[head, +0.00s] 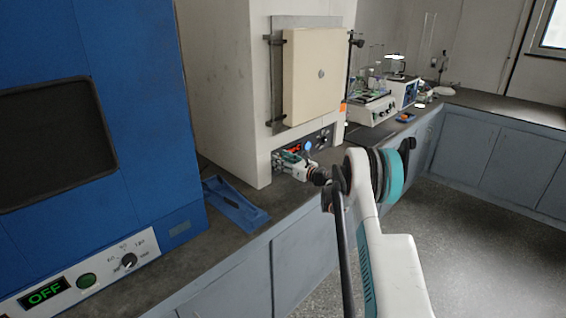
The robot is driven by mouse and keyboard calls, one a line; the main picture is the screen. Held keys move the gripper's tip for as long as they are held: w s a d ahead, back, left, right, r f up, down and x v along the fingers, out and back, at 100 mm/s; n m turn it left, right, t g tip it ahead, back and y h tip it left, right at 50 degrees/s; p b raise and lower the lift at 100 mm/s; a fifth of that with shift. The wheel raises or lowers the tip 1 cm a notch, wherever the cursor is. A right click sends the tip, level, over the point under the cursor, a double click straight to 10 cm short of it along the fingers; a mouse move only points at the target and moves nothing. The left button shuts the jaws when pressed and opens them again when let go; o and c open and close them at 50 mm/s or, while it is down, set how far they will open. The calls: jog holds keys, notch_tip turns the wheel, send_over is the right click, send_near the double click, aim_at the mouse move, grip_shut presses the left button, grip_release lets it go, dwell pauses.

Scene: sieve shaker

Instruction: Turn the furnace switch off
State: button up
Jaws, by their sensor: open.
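The furnace (228,90) is a tall white cabinet on the counter with a cream door (318,76), which is closed. Its dark control panel (318,141) is low on the front, with a lit red display (294,148), a round blue part and dark knobs at the right. My gripper (281,160) is in front of the left part of this panel, close to it. It is open and small in the picture; I cannot tell whether it touches the panel. I cannot make out the switch clearly; the gripper covers the lower left of the panel.
A blue oven (150,130) at the left has a green OFF display (45,292). A blue tray (236,203) lies on the counter between it and the furnace. Lab devices (372,108) stand beyond the furnace. The floor (470,215) at the right is clear.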

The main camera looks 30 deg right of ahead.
grip_shut()
jog(key=shift+s+d+f+t+y, duration=0.1)
jog(key=shift+f+t+y, duration=0.2)
jog(key=shift+t, duration=0.5)
jog(key=shift+s+f+t+y, duration=0.15)
jog(key=shift+t+y, duration=0.15)
jog(key=shift+t, duration=0.5)
